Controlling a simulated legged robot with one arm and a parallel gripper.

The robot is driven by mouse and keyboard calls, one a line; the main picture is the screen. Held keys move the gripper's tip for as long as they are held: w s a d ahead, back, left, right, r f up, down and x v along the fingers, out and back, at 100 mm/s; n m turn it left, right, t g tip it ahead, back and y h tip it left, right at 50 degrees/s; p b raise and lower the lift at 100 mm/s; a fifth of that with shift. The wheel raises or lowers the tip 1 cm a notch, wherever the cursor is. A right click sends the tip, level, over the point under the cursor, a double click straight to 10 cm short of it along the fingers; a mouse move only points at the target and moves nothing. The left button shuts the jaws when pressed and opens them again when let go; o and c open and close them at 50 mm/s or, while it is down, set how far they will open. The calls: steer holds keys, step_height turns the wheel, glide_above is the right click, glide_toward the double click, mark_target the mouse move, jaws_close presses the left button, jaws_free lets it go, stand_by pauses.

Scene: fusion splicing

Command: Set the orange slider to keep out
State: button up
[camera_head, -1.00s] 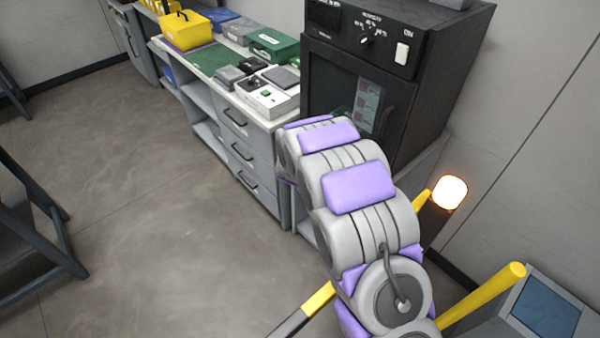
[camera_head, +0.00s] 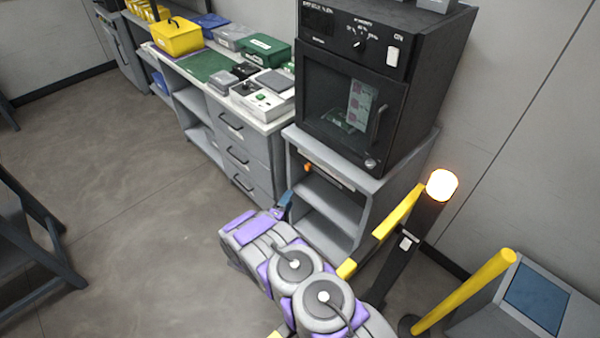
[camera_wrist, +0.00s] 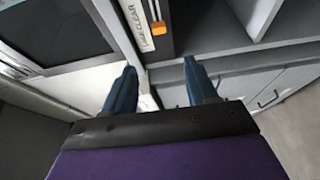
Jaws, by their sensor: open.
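The orange slider (camera_wrist: 158,28) sits on a dark strip beside a white label (camera_wrist: 138,22) in the wrist view. The word CLEAR is readable on the label; the rest is hard to read. The slider also shows small in the head view (camera_head: 308,168), on the front upper edge of the grey shelf stand under the black cabinet. My gripper (camera_wrist: 160,66) is open and empty, its blue fingers apart, with the slider beyond the gap between the tips. In the head view my gripper (camera_head: 285,202) is below and left of the slider, not touching it.
The black cabinet (camera_head: 400,95) with a glass door stands on the grey stand (camera_head: 330,197). A drawer bench (camera_head: 228,150) with cases is to the left. A post with a glowing lamp (camera_head: 441,186) and yellow bar stands right.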

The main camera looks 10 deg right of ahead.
steer(key=b, duration=0.4)
glide_toward(307, 169)
steer(key=x, duration=0.6)
steer(key=shift+w+d+f, duration=0.15)
steer(key=shift+w, duration=0.2)
steer(key=shift+x, duration=1)
jaws_close()
steer(key=shift+s, duration=0.1)
